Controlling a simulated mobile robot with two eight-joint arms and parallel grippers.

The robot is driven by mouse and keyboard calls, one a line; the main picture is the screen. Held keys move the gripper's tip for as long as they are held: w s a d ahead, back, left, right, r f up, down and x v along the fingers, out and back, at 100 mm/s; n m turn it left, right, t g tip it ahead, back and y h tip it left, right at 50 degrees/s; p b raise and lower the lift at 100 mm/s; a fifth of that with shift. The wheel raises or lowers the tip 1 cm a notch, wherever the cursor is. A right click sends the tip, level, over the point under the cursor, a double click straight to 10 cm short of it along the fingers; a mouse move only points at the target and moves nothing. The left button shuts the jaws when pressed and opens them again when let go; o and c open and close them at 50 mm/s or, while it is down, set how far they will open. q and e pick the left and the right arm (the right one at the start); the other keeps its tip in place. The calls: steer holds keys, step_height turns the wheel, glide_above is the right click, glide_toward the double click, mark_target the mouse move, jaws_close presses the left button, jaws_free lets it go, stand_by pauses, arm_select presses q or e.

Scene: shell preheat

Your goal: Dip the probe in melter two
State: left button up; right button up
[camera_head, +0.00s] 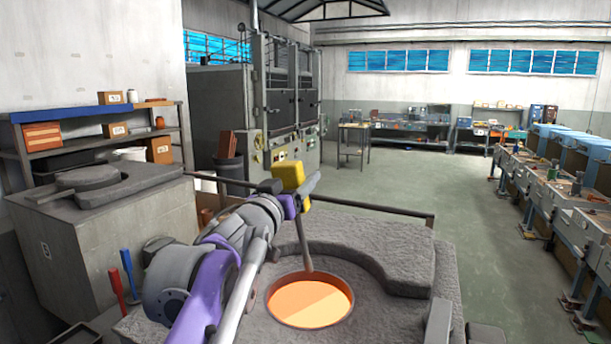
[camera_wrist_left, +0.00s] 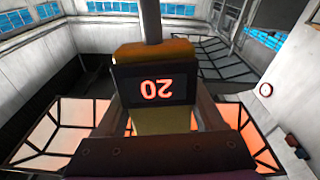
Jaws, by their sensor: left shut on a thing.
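My left gripper (camera_head: 297,193) is shut on the yellow probe (camera_head: 289,175) above an open melter (camera_head: 378,290). The melter's round opening shows glowing orange melt (camera_head: 312,303). The probe's grey rod points down, and its lower end overlaps the far edge of the opening; I cannot tell whether the tip touches the melt. In the left wrist view the probe (camera_wrist_left: 152,85) sits between the fingers, its dark display reading 20 upside down in red. No readable number marks this melter as two. My right gripper is out of view.
A second grey unit with a round lid (camera_head: 88,178) stands at the left. Red (camera_head: 117,288) and blue (camera_head: 128,268) handles stand beside it. A shelf (camera_head: 100,140) and tall furnace (camera_head: 285,100) are behind. A bench row (camera_head: 560,190) lines the right; the floor between is clear.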

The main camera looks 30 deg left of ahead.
arm_select(q)
step_height(320, 180, down, 12)
steer(key=b, duration=0.4)
steer(key=shift+r, duration=0.25)
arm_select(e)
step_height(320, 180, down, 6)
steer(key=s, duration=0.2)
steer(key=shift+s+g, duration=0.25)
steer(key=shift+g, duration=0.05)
arm_select(q)
steer(key=shift+s, duration=0.1)
stand_by(2.6)
steer(key=shift+r+p, duration=0.8)
steer(key=shift+r, duration=0.85)
step_height(320, 180, up, 8)
steer(key=p, duration=0.2)
glide_above(297, 219)
steer(key=w+a, duration=0.1)
steer(key=w, duration=0.1)
steer(key=shift+w+a+f, duration=0.1)
steer(key=shift+w+a, duration=0.05)
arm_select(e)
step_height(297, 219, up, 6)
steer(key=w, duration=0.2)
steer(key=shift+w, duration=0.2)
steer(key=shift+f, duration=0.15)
